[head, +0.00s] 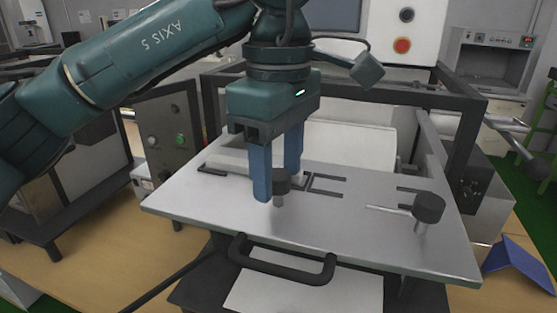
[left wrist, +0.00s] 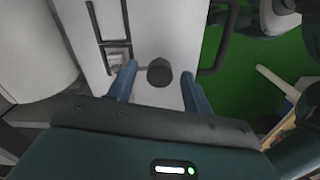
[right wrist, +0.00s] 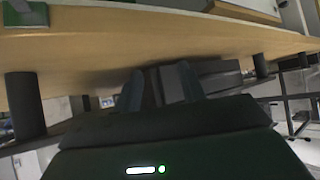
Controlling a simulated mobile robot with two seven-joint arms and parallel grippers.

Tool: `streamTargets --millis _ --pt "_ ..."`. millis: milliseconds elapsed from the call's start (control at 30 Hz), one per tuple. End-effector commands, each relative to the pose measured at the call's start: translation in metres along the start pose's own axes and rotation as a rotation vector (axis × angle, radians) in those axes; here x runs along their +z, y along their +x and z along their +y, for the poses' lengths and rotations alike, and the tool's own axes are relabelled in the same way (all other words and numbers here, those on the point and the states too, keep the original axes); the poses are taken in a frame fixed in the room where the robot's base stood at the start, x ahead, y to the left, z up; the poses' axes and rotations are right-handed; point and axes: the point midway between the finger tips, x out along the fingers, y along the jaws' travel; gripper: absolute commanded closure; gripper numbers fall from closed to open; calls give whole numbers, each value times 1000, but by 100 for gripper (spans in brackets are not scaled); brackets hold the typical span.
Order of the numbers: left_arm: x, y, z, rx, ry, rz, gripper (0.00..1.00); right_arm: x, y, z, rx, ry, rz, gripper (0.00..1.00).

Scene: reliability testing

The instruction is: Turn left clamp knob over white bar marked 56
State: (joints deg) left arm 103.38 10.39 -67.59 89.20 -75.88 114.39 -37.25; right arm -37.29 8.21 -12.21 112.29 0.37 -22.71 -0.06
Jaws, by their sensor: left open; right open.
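The left clamp knob (head: 281,181) is a dark round cap on a short post on the grey metal plate (head: 340,225). My left gripper (head: 275,187) is over the plate, pointing down, with its blue fingers open on either side of this knob. In the left wrist view the knob (left wrist: 159,72) shows between the two fingers (left wrist: 158,84), with a gap visible on each side. I cannot make out a white bar marked 56. My right gripper (right wrist: 160,88) is open and empty, below a wooden table edge in the right wrist view.
A second dark knob (head: 429,206) with a thin rod stands at the plate's right. A black handle (head: 282,262) sticks out at the plate's front. A dark frame (head: 465,125) stands around the back. A blue folded piece (head: 518,260) lies on the table at right.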

Motion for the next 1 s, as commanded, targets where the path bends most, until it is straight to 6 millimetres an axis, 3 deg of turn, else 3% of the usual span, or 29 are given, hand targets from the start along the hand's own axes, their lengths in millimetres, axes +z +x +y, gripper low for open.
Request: streamTargets --millis 267,367,700,1000 --pt "0 -7 0 2 -2 1 50 0 0 0 0 0 0 59" --pt "0 -21 1 4 -2 1 50 0 0 0 0 0 0 59" --pt "0 -95 0 4 -4 4 50 2 -1 0 1 -2 -10 59" --pt "0 -128 0 1 -1 2 50 2 -1 0 1 -3 -10 59"
